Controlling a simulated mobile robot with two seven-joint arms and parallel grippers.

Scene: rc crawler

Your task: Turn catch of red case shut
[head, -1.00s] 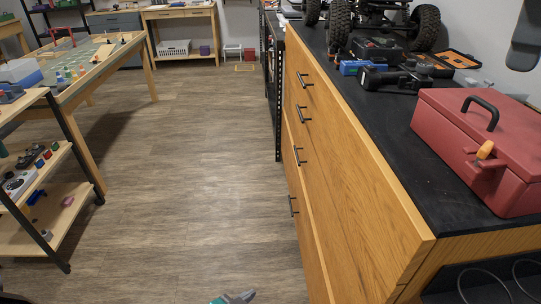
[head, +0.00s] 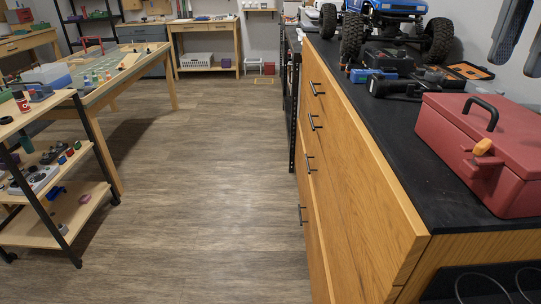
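The red case (head: 455,125) stands closed on the black bench top at the right, with a black handle on its lid. Its orange catch (head: 483,147) is on the front face near the lid seam, tilted up to the right. My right gripper (head: 518,68) hangs in the top right corner, above and behind the case in the picture. Two grey fingers show with a gap between them, so it looks open and empty. It is apart from the case and the catch. My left gripper is not in view.
The wooden drawer bench has a black top (head: 400,130) and bar handles. A blue crawler (head: 395,15) with big tyres, a black tool (head: 395,85) and a blue block stand behind the case. A shelf cart (head: 60,205) is at left. The floor between is clear.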

